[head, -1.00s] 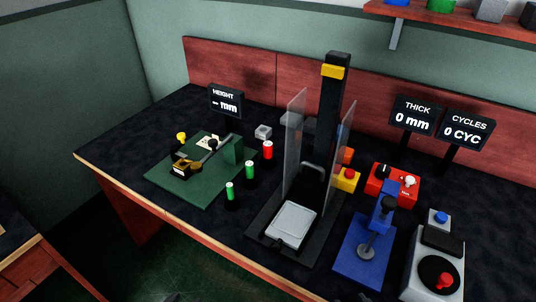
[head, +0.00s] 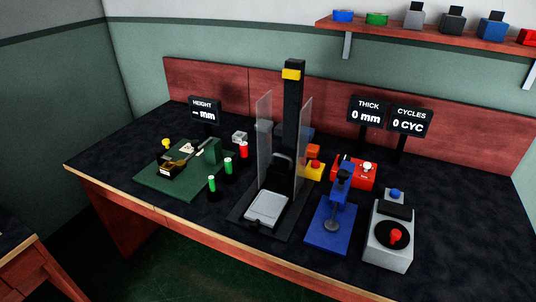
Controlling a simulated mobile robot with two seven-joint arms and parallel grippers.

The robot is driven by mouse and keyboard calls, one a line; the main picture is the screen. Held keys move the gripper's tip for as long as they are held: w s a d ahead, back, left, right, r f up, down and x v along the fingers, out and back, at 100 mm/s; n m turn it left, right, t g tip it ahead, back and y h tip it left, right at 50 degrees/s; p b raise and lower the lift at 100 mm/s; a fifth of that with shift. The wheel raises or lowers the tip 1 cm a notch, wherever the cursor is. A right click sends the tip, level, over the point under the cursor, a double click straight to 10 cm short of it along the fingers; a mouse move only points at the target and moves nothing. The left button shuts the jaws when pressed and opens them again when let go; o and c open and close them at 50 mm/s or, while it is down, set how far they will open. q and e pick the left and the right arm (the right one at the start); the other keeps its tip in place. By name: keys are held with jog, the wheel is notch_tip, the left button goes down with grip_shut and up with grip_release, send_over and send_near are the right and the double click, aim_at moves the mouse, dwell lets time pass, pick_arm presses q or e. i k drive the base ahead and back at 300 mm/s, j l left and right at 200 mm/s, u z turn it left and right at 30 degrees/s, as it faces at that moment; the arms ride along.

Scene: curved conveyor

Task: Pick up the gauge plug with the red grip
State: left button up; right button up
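The gauge plug with the red grip (head: 244,150) stands upright on the dark bench top, at the back of a short row of plugs. Two plugs with green grips, one in the middle (head: 228,166) and one at the front (head: 211,185), stand nearer the bench's front edge. The red plug is just right of the green block on the green mat and left of the press with clear side panels. Neither of my grippers shows in the head view.
A green mat (head: 180,188) with a measuring fixture lies to the left. The press (head: 267,208) stands close on the right, its clear panel (head: 263,130) near the plugs. A blue stand (head: 327,228) and a grey box (head: 388,250) are further right. Bare bench lies front left.

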aim_at(243, 145)
jog(key=j+z, duration=0.2)
jog(key=z, duration=0.15)
jog(key=j+z, duration=0.15)
jog(key=z, duration=0.25)
jog(key=j+z, duration=0.65)
jog(key=k+j+z, duration=0.25)
jog(key=j, duration=0.2)
jog(key=k+j, duration=0.1)
jog(key=j, duration=0.2)
jog(key=j+z, duration=0.1)
jog(key=j, duration=0.2)
jog(key=k+j, duration=0.15)
jog(key=j, duration=0.15)
